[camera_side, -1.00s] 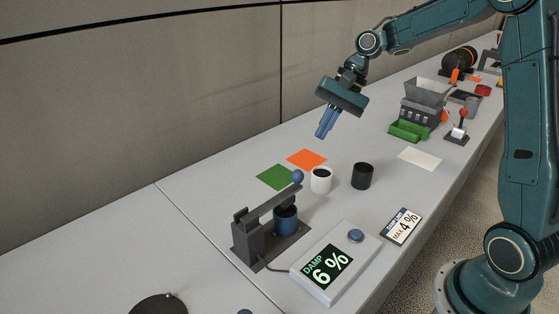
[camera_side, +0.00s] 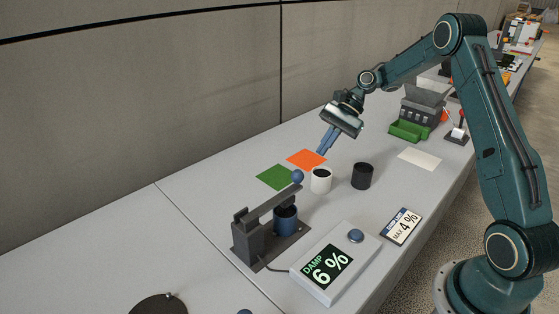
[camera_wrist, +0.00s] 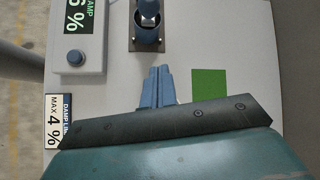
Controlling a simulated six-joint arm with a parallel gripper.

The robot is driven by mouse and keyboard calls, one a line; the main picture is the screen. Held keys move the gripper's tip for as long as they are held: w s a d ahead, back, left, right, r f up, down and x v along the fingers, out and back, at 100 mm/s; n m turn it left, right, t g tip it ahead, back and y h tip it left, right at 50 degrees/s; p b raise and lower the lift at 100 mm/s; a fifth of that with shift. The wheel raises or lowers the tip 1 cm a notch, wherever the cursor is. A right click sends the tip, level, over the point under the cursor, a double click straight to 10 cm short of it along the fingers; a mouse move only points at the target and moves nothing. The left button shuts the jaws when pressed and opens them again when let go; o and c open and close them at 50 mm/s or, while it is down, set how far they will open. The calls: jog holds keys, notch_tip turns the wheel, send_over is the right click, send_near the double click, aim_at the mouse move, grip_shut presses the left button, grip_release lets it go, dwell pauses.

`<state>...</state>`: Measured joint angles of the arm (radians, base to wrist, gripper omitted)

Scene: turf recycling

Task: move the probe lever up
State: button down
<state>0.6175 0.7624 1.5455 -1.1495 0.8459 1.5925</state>
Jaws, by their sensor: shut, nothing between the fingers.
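The probe lever (camera_side: 265,205) is a dark grey bar on a dark stand, with a blue ball knob (camera_side: 298,176) at its far end. The lever slopes slightly up toward the knob. It passes over a blue cup (camera_side: 286,219) on the stand's base. In the wrist view the knob (camera_wrist: 148,9) shows at the top, above the cup. My gripper (camera_side: 323,150) is shut and empty, tilted downward above the orange square, behind and to the right of the knob and apart from it. Its blue fingers (camera_wrist: 157,72) point toward the stand in the wrist view.
A white cup (camera_side: 321,180) and a black cup (camera_side: 362,176) stand near the knob. A meter (camera_side: 345,250) reads DAMP 6 %, and a card (camera_side: 402,227) reads MAX 4 %. Green (camera_side: 275,178) and orange (camera_side: 304,158) squares lie behind. A hopper machine (camera_side: 422,103) stands farther back.

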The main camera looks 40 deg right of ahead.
jog(key=a+f, duration=0.4)
jog(key=a, duration=0.4)
jog(key=shift+s+a, duration=0.15)
jog(key=shift+a, duration=0.1)
dwell(0.4)
jog(key=shift+r, duration=0.1)
dwell(0.4)
jog(key=shift+a+r, duration=0.1)
jog(key=shift+r, duration=0.35)
